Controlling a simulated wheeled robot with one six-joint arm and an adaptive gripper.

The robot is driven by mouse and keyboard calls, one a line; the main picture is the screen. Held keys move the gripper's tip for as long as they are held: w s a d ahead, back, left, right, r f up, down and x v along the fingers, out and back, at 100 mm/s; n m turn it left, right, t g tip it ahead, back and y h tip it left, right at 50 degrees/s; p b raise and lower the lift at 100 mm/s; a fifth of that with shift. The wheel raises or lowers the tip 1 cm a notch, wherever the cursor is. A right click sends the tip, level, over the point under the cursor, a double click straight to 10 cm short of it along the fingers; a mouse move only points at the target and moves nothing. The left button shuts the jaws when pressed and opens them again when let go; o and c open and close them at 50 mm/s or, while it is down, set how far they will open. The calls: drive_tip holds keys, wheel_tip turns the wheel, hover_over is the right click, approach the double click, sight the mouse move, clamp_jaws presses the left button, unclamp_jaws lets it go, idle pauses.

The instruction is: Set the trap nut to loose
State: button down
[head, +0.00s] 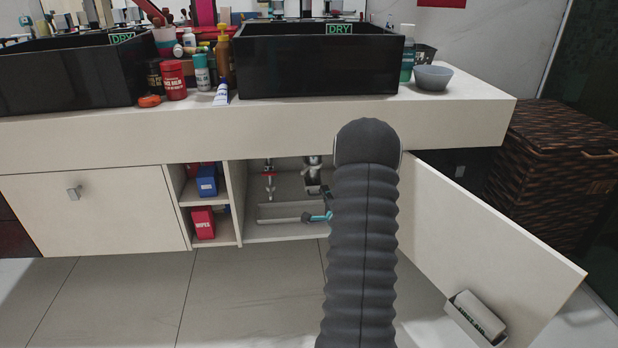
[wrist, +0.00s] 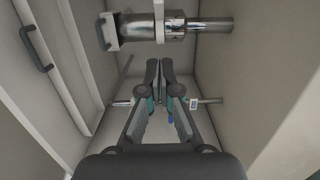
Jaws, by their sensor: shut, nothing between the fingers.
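The sink cabinet (head: 290,218) is open. Inside it, chrome drain plumbing (head: 312,163) hangs beside my arm, which hides part of it. In the wrist view a chrome pipe (wrist: 165,27) crosses the top. At its left end is a grey collar-like block (wrist: 111,33) with a dark handle; it looks like the trap nut, but I cannot tell for certain or read its setting. My gripper (wrist: 159,68) is shut and empty, its fingertips apart from that block and below it in the picture. Its teal part shows in the head view (head: 320,216).
Shelves with a blue box (head: 206,181) and red wipes (head: 203,222) are at left. Cabinet walls close in on both sides.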

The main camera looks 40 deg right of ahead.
sight(303, 173)
drive_tip(key=x, duration=0.3)
drive_tip(key=a+x, duration=0.1)
drive_tip(key=x, duration=0.2)
drive_tip(key=w+a+x, duration=0.1)
drive_tip(key=x, duration=0.2)
drive_tip(key=shift+w, duration=0.1)
drive_tip(key=shift+w+a, duration=0.15)
drive_tip(key=shift+w, duration=0.4)
drive_tip(key=shift+w+a+f+b, duration=0.15)
drive_tip(key=shift+w+a+b, duration=0.2)
drive_tip(key=shift+w+b, duration=0.25)
drive_tip(key=shift+w+a, duration=0.15)
drive_tip(key=shift+w, duration=0.15)
drive_tip(key=shift+s, duration=0.15)
